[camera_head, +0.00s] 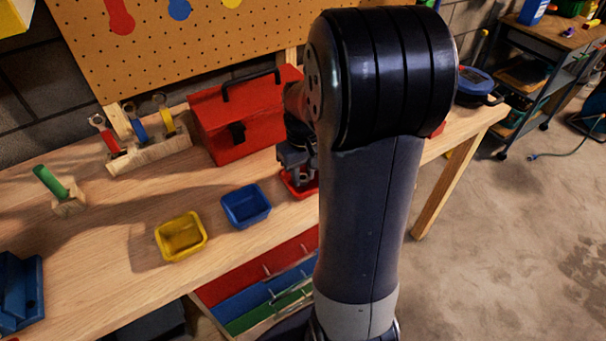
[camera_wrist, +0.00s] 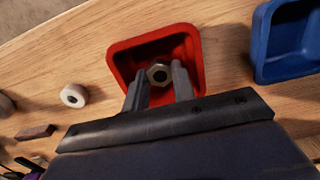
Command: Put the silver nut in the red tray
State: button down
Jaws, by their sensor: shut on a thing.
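The silver nut (camera_wrist: 159,73) shows in the wrist view between the fingertips of my gripper (camera_wrist: 160,80), which is shut on it. The nut appears within the outline of the red tray (camera_wrist: 118,55); whether it touches the tray floor I cannot tell. In the head view my gripper (camera_head: 298,168) points down at the red tray (camera_head: 288,186), which my arm partly hides. I cannot make out the nut in the head view.
A blue tray (camera_head: 246,206) and a yellow tray (camera_head: 181,236) stand left of the red one. A red toolbox (camera_head: 240,115) stands close behind. A white round piece (camera_wrist: 73,95) and a dark flat block (camera_wrist: 36,132) lie on the wooden bench.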

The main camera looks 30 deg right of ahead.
aim_at(303, 178)
jog(key=shift+f, duration=0.4)
jog(key=shift+f, duration=0.15)
jog(key=c, duration=1.5)
grip_release()
jog(key=shift+o, duration=0.2)
notch_tip(303, 178, up, 12)
jog(key=shift+r, duration=0.2)
